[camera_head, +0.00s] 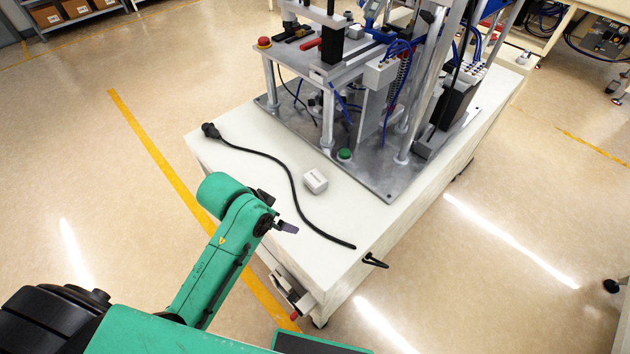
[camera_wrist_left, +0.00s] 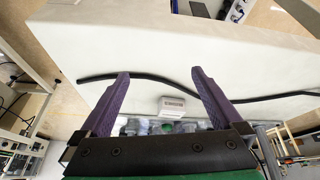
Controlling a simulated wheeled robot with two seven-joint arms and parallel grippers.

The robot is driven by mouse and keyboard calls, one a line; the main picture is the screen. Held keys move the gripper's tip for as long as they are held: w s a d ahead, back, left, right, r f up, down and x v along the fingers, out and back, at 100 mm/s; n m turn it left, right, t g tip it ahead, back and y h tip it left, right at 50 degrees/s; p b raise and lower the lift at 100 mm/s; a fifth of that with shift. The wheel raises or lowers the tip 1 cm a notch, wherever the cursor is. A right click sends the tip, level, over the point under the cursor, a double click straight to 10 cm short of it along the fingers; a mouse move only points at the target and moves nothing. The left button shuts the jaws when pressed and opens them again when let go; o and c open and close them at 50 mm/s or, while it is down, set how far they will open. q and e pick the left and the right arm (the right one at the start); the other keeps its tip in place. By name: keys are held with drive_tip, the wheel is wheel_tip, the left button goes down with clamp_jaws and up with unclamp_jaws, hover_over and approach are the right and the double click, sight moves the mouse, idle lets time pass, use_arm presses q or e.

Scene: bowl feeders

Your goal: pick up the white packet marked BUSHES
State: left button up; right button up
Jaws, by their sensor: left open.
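The white packet (camera_head: 315,181) is a small block with dark print on its top, too small to read. It lies on the white table top (camera_head: 255,180), beside the black cable. In the left wrist view the packet (camera_wrist_left: 172,106) appears between my two purple fingers, farther off than they are. My left gripper (camera_head: 287,226) is open and empty. In the head view it is below and left of the packet, apart from it. It also shows in the left wrist view (camera_wrist_left: 160,73). My right gripper is not in view.
A black cable (camera_head: 290,178) with a plug (camera_head: 210,130) curves across the table, between my gripper and the packet. Behind the packet stands a metal machine on a grey plate (camera_head: 375,160), with a green button (camera_head: 345,155). The table's near left part is otherwise clear.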

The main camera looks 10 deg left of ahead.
use_arm(q)
drive_tip(key=w+d+r+m, duration=0.2)
drive_tip(key=w+d+r, duration=0.2)
drive_tip(key=w, duration=0.3)
drive_tip(key=m, duration=0.2)
approach(315, 178)
drive_tip(key=shift+g, duration=0.4)
drive_tip(key=x, duration=0.3)
drive_tip(key=p+x, duration=0.1)
drive_tip(key=x, duration=0.6)
drive_tip(key=shift+w+p, duration=0.35)
drive_tip(key=shift+w, duration=0.1)
drive_tip(key=shift+h, duration=0.3)
drive_tip(key=c, duration=1.5)
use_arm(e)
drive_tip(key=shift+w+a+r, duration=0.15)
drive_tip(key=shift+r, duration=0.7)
